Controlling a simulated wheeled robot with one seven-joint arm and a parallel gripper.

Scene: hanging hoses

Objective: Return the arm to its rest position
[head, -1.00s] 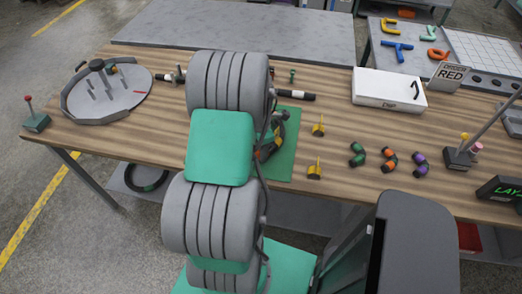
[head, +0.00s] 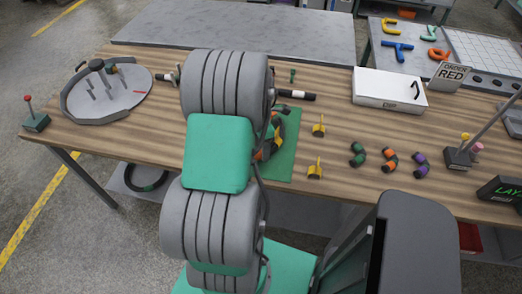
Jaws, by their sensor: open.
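My arm, grey ribbed joints with green covers, rises through the middle of the head view and reaches over the workbench (head: 330,130). My gripper cannot be made out; the upper arm hides the area beyond it. A green mat (head: 285,160) lies partly behind the arm, with dark and orange curved pieces (head: 271,138) on it, partly covered. A black-and-white rod (head: 296,95) shows to the right of the arm.
A round grey tray (head: 125,98) with pegs and a red-knobbed lever (head: 34,119) stand at left.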

